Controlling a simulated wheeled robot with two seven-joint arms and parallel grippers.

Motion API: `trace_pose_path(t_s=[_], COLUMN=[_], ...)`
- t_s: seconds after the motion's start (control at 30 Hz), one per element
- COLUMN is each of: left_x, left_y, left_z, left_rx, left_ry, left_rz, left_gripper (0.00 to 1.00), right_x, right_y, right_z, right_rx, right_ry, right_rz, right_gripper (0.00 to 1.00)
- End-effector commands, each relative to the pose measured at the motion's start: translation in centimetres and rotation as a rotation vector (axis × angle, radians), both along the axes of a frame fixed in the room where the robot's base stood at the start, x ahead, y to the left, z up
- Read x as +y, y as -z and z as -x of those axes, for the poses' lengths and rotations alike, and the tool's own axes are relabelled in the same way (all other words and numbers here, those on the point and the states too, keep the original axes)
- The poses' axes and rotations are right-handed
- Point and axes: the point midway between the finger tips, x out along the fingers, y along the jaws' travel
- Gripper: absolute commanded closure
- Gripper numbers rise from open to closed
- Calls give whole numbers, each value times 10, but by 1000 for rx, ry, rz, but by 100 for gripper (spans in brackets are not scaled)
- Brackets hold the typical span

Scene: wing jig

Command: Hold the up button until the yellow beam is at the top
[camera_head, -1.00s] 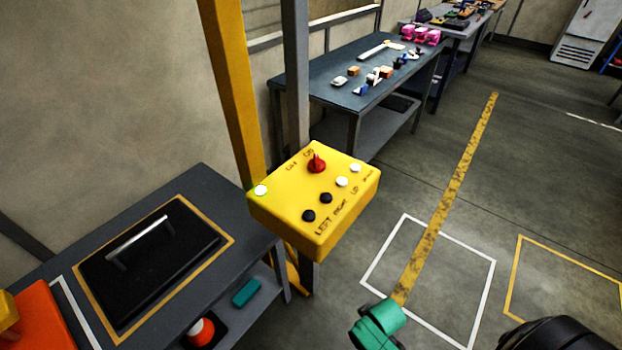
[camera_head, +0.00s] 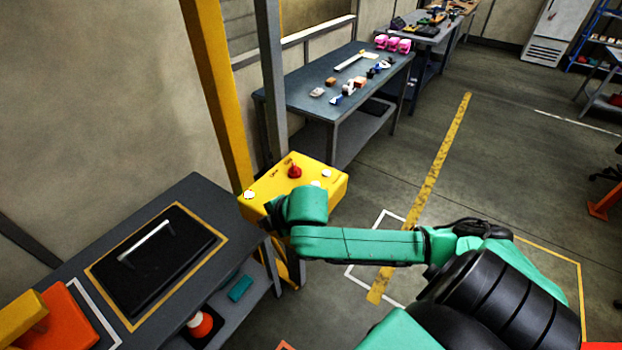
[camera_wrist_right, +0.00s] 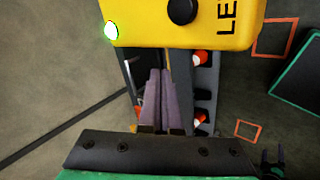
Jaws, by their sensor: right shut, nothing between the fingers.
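The yellow control box (camera_head: 262,186) hangs beside a yellow upright post (camera_head: 219,100). It has a red knob (camera_head: 294,171) and white buttons; the white one nearer my wrist (camera_head: 315,183) seems to be the up button. My right gripper is mostly hidden behind my own wrist at the box's near side in the head view. In the right wrist view its fingers (camera_wrist_right: 158,78) are shut and empty, below the box's edge and apart from the black button (camera_wrist_right: 181,11) by the "LE" lettering. I cannot pick out the yellow beam. My left gripper is out of view.
A grey bench (camera_head: 190,190) with a black handled plate (camera_head: 158,262) stands at left, with an orange block (camera_head: 70,320) at its near end. A table (camera_head: 280,88) with small items stands behind the box. The floor at right is mostly clear.

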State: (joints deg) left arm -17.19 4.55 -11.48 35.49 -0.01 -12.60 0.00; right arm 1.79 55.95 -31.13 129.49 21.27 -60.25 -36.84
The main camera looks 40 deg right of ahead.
Motion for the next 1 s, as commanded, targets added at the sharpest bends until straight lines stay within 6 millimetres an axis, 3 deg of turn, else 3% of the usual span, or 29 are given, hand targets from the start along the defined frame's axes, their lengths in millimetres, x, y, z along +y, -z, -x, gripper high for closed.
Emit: trace_pose_path(t_s=[0.03, 0.2, 0.4, 0.5, 0.63, 1.0], left_x=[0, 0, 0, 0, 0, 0], left_y=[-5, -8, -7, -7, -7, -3], left_z=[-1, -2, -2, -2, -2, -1], left_rx=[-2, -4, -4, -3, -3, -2], left_ry=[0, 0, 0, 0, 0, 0], left_rz=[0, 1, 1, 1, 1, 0], left_gripper=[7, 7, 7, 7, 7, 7], right_x=[-14, -81, -158, -179, -188, -187], right_y=[-17, -54, -92, -104, -109, -105], right_z=[-8, -25, -31, -29, -29, -29], right_rx=[-34, -92, -115, -119, -122, -122], right_ry=[-86, -300, -362, -368, -370, -370], right_rz=[100, 397, 599, 645, 665, 663], right_gripper=[100, 100, 100, 100, 100, 100])
